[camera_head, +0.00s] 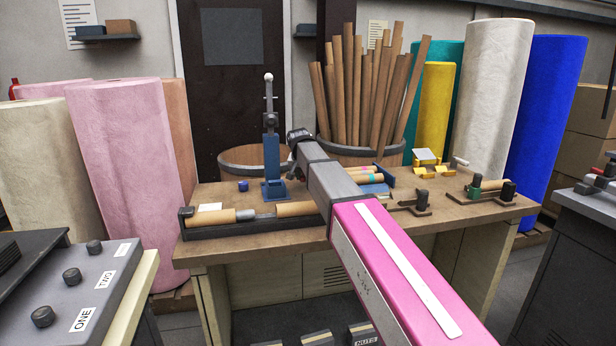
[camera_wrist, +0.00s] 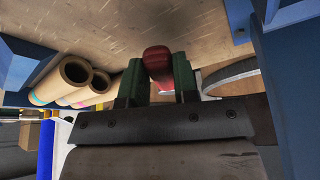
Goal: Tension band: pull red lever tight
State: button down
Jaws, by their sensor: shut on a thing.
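The red lever (camera_wrist: 157,60) shows its rounded end in the wrist view, between the two green fingers of my gripper (camera_wrist: 160,78). The fingers press on it from both sides. The rest of the lever and its mount are hidden. In the head view my arm reaches across the workbench and ends beside the blue upright press (camera_head: 271,165); the fingers and the red lever cannot be made out there. No band can be made out in either view.
The workbench (camera_head: 460,208) carries a dark trough (camera_head: 240,229) with cardboard tubes, a small blue cup (camera_head: 243,185), and a yellow stand (camera_head: 430,170). In the wrist view, tubes (camera_wrist: 72,72) lie left and blue structure (camera_wrist: 290,90) stands close right.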

jog(key=shift+w+a+m+h, duration=0.25)
jog(key=shift+a+m+h, duration=0.1)
jog(key=shift+a+m, duration=0.45)
jog(key=shift+w+a+m+h, duration=0.2)
jog(key=shift+a+m+h, duration=0.25)
jog(key=shift+m, duration=0.55)
jog(key=c, duration=0.9)
grip_release()
jog(key=shift+r, duration=0.15)
jog(key=v, duration=1)
jog(key=shift+r, duration=0.35)
